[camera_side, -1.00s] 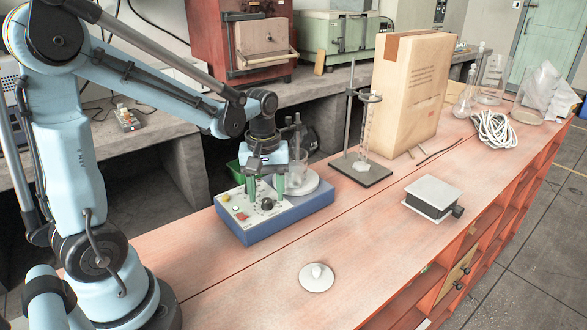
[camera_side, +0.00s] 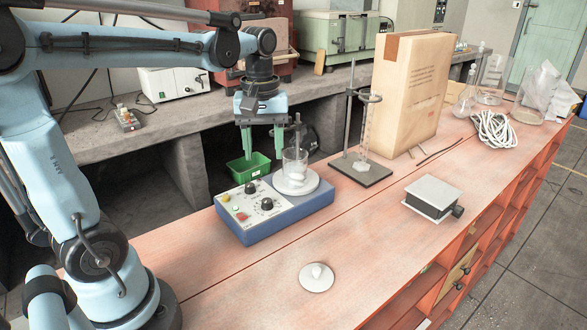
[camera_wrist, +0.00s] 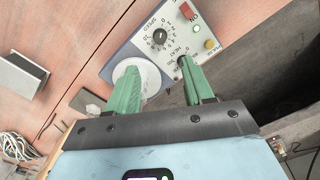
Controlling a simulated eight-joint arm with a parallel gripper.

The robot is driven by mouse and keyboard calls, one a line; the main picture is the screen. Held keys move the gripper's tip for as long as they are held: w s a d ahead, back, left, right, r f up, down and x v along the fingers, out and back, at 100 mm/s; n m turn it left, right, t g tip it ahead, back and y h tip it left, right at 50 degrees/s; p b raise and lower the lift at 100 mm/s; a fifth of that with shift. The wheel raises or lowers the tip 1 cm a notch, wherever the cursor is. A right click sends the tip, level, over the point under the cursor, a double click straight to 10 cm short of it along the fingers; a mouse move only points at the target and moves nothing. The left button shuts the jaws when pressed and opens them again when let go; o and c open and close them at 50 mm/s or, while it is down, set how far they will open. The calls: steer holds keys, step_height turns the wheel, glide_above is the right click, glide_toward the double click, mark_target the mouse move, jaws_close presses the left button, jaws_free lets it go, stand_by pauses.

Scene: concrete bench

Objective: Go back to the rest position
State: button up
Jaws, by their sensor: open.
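My gripper (camera_side: 262,149) has green fingers that point down and stand apart, with nothing between them. It hangs in the air above and behind the blue stirrer box (camera_side: 290,212), left of the glass beaker (camera_side: 296,163). The beaker stands on the stirrer's round white plate (camera_side: 313,186) and holds something white low down. In the wrist view my gripper (camera_wrist: 166,72) shows its open fingers over the stirrer (camera_wrist: 118,65). One finger covers part of the white plate (camera_wrist: 149,70), and the beaker cannot be made out there.
A stand with a clamp (camera_side: 361,172) and a tall cardboard box (camera_side: 412,95) are right of the stirrer. A green bin (camera_side: 248,169) is behind it. A white lid (camera_side: 316,277) and a small grey platform (camera_side: 434,196) are in front. The front bench is otherwise mostly clear.

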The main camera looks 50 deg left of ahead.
steer(key=s+d+f+m+t, duration=0.3)
steer(key=d+m+t, duration=0.4)
steer(key=m, duration=0.4)
steer(key=shift+s+d+f, duration=0.4)
steer(key=shift+d+f, duration=0.15)
steer(key=shift+f, duration=0.1)
